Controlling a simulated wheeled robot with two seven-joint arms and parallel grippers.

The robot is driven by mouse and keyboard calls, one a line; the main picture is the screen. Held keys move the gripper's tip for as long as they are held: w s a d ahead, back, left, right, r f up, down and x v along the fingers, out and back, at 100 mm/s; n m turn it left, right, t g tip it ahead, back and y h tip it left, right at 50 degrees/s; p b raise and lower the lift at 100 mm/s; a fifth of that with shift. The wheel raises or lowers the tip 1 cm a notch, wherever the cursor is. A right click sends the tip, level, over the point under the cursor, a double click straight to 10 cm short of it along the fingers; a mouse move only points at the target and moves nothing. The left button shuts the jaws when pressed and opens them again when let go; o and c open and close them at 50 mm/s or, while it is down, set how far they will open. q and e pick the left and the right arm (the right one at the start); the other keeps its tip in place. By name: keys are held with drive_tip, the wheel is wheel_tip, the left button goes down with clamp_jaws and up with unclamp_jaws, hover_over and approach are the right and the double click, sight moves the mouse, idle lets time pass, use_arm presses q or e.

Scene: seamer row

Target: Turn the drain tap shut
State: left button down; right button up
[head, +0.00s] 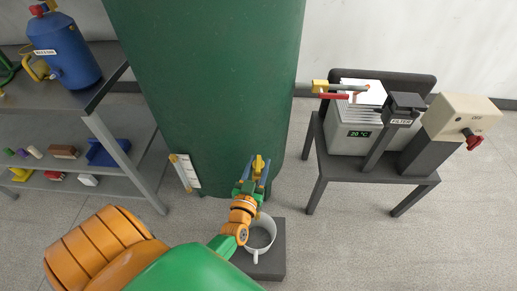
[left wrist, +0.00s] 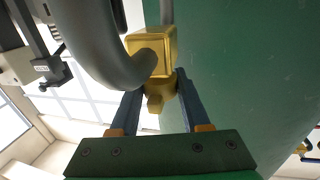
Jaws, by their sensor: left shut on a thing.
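The brass-yellow drain tap (head: 259,162) sticks out low on the front of a big green tank (head: 205,80). My left gripper (head: 257,168) reaches it from the front, one finger on each side. In the left wrist view the tap's yellow body (left wrist: 152,45) is close up, with a grey curved pipe (left wrist: 95,45) bending from it. There the left gripper (left wrist: 158,90) is shut on a small yellow part of the tap below the body. My right gripper is in neither view.
A white mug (head: 261,234) stands on a dark block (head: 268,270) below the tap, close to my left wrist. A shelf (head: 90,102) with a blue canister (head: 65,55) stands left. A dark table (head: 375,172) with equipment stands right.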

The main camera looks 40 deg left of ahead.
sight(256, 174)
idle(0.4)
use_arm(q)
drive_tip(key=shift+c, duration=1.9)
unclamp_jaws()
drive_tip(key=v, duration=0.7)
